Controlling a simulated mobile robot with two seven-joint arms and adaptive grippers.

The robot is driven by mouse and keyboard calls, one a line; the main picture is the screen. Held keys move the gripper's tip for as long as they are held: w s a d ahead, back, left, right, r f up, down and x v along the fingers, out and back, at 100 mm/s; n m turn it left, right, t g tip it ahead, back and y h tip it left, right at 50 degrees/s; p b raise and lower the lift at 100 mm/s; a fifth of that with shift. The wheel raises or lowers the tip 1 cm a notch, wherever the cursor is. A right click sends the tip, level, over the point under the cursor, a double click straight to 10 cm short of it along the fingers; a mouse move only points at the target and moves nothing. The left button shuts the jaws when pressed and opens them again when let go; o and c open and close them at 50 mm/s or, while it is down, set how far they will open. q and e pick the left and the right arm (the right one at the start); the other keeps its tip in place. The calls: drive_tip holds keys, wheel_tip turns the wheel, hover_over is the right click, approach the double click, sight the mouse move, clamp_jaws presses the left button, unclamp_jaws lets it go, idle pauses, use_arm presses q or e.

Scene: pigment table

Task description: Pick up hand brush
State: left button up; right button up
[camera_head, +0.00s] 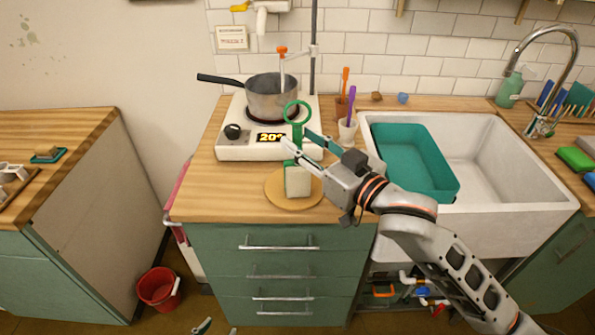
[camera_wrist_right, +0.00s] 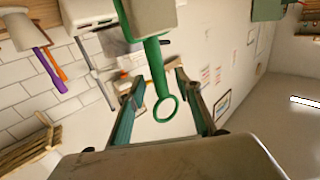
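The hand brush has a green handle ending in a ring (camera_head: 297,112) and a pale bristle block (camera_head: 298,181). It stands upright, ring up, on a round wooden board (camera_head: 280,200) on the counter. My right gripper (camera_head: 300,141) is open at the handle, below the ring. In the right wrist view, the green handle (camera_wrist_right: 157,70) passes between the spread fingers (camera_wrist_right: 160,88), with gaps on both sides. Two small tips of my left gripper (camera_head: 217,329) show apart at the bottom edge of the head view; the rest is out of view.
A hot plate (camera_head: 232,150) with a metal pot (camera_head: 270,97) stands behind the brush. A white cup (camera_head: 347,130) holding a purple tool is close to the right. A sink (camera_head: 500,170) with a teal basin (camera_head: 415,155) lies right. The front left counter is free.

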drive_tip(key=shift+w+a, duration=0.4)
drive_tip(key=shift+w, duration=0.05)
drive_tip(key=shift+w+a, duration=0.2)
drive_tip(key=shift+w, duration=0.05)
use_arm(q)
drive_tip(key=shift+w+r, duration=0.25)
drive_tip(key=shift+w, duration=0.1)
use_arm(e)
drive_tip(key=shift+c, duration=0.3)
clamp_jaws()
